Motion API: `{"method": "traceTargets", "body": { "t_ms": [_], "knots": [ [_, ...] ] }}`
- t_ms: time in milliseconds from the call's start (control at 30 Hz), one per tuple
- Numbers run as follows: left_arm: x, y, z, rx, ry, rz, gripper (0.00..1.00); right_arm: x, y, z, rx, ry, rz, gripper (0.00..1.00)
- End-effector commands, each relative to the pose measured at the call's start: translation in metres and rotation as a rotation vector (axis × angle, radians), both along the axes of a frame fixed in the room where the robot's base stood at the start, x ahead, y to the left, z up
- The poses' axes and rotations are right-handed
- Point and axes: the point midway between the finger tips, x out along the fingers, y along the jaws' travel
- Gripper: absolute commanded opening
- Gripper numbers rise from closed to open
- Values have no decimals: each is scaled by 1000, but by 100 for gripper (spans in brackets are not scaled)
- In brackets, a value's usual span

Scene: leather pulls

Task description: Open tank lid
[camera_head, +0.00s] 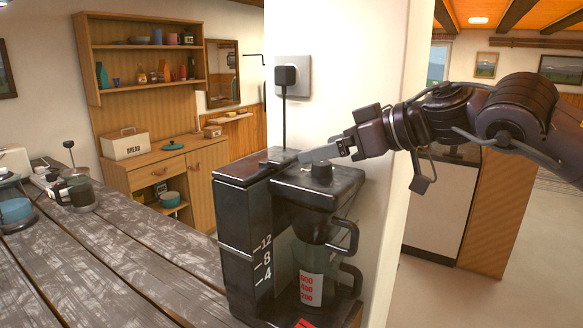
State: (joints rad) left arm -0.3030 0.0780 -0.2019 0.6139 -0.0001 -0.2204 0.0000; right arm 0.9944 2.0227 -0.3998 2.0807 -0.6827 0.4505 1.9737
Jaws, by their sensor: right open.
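A black coffee machine (318,188) stands on the wooden table. Its tall water tank (242,235), marked 4, 8 and 12, forms the left part. The dark tank lid (245,170) lies flat on top of the tank and looks closed. My right gripper (302,156) reaches in from the right, above the machine's top. Its grey fingers point left, with the tips at or just above the lid's rear right edge; I cannot tell whether they touch. The gripper is open, with nothing visible between the fingers. My left gripper is out of view.
A glass carafe (312,268) sits in the machine. A power plug (286,76) is in the wall behind. The table (130,265) is clear to the left, up to a glass jug (82,192).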

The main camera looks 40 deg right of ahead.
Motion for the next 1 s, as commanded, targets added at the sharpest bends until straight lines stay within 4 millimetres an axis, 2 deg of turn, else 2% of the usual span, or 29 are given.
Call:
{"method": "traceTargets", "body": {
  "t_ms": [200, 400, 600, 867, 1000],
  "knots": [
    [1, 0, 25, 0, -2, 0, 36, 28, 13, -8, 3, 8, 5, 85],
    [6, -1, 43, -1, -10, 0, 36, 52, 23, -19, 3, 4, 5, 85],
    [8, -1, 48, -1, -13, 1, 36, 61, 26, -26, 0, 1, 2, 85],
    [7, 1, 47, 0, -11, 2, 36, 62, 26, -27, -1, 0, 1, 85],
    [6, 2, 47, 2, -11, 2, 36, 62, 26, -27, -1, 0, 1, 67]
  ]
}}
